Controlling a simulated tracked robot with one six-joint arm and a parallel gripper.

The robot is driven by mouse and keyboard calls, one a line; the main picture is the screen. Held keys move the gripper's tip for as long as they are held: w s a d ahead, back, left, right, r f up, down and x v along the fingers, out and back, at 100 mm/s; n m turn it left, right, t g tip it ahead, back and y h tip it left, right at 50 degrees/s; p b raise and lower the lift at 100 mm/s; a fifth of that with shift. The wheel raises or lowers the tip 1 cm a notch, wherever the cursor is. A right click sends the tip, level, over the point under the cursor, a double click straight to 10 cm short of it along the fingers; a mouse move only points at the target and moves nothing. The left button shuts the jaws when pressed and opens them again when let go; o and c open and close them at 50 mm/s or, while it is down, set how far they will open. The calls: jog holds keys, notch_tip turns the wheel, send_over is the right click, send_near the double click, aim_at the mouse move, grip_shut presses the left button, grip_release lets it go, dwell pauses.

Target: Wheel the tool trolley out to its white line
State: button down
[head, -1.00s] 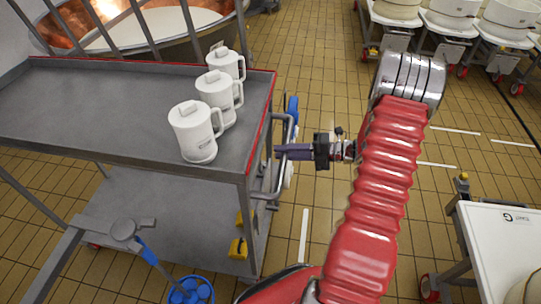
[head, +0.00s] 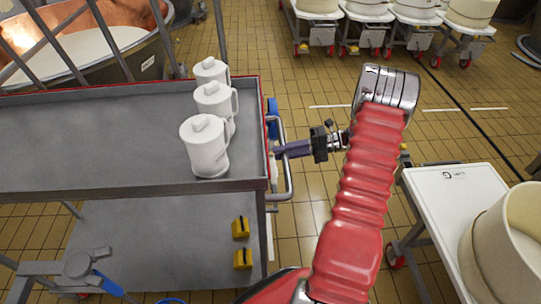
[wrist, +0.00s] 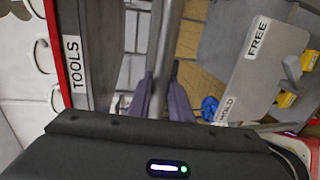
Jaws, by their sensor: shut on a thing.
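The grey two-shelf tool trolley (head: 130,188) stands at the left in the head view, with a red trim along its end. A TOOLS label (wrist: 72,62) shows on it in the wrist view. My gripper (head: 282,151) is shut on the metal handle bar (head: 288,185) at the trolley's right end. In the wrist view the bar (wrist: 167,40) runs between my purple fingers (wrist: 160,98). White line pieces (head: 470,109) lie on the tiled floor beyond my arm; I cannot tell which is the trolley's.
Several white jugs (head: 206,148) stand on the top shelf, and yellow blocks (head: 241,228) lie on the lower one. A white-topped cart (head: 445,195) with a cream tub stands close at right. More carts (head: 395,14) line the back. A copper vat (head: 120,55) is behind the trolley.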

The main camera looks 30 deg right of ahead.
jog(key=shift+s+d+f, duration=0.1)
jog(key=shift+d+f, duration=0.1)
jog(key=shift+d, duration=0.1)
jog(key=shift+a, duration=0.1)
jog(key=c, duration=1.6)
grip_release()
jog(key=shift+r, duration=0.1)
jog(key=v, duration=1.3)
jog(key=shift+d, duration=0.3)
jog(key=shift+s, duration=0.1)
